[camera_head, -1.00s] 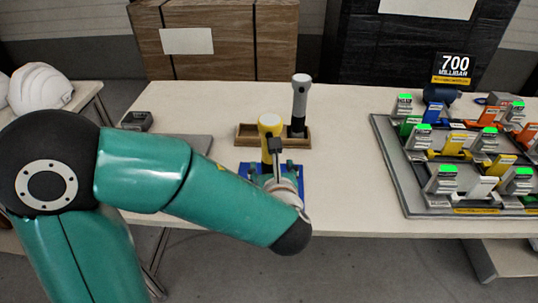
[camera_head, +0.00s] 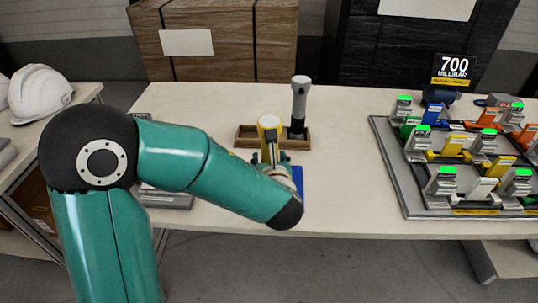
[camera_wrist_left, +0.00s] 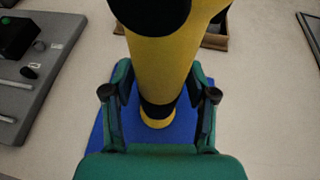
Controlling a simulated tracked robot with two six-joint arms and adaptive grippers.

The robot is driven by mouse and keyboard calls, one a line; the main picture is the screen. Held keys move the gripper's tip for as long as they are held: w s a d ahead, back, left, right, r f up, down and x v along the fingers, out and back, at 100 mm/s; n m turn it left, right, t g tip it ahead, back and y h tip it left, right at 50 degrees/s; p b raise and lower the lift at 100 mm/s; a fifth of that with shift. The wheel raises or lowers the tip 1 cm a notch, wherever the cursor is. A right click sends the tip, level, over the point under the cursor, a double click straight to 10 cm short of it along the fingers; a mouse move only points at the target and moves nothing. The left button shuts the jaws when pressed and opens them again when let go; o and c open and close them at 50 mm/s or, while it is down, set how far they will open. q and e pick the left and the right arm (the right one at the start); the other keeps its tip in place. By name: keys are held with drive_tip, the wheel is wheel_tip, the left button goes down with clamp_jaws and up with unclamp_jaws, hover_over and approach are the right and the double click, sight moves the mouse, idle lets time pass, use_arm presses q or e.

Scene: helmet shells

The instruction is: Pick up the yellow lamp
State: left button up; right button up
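The yellow lamp (camera_head: 268,124), with a pale top and a dark band near its foot, stands upright over the blue mat (camera_head: 298,178). In the left wrist view the lamp (camera_wrist_left: 160,75) rises between my fingers, its foot on the blue mat (camera_wrist_left: 180,137). My left gripper (camera_head: 270,161) is at the lamp. In the wrist view its fingers (camera_wrist_left: 160,92) are spread, one on each side, with gaps visible beside the lower body; contact higher up cannot be told. My arm hides part of the mat in the head view. My right gripper is not in view.
A grey and black lamp (camera_head: 300,103) stands at a wooden tray (camera_head: 246,138) just behind the yellow lamp. A grey board (camera_head: 395,180) with several coloured valve-like parts fills the table's right side. A white helmet (camera_head: 39,92) sits on the left table. Bare tabletop (camera_head: 345,160) lies between lamp and board.

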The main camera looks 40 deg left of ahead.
use_arm(q)
clamp_jaws()
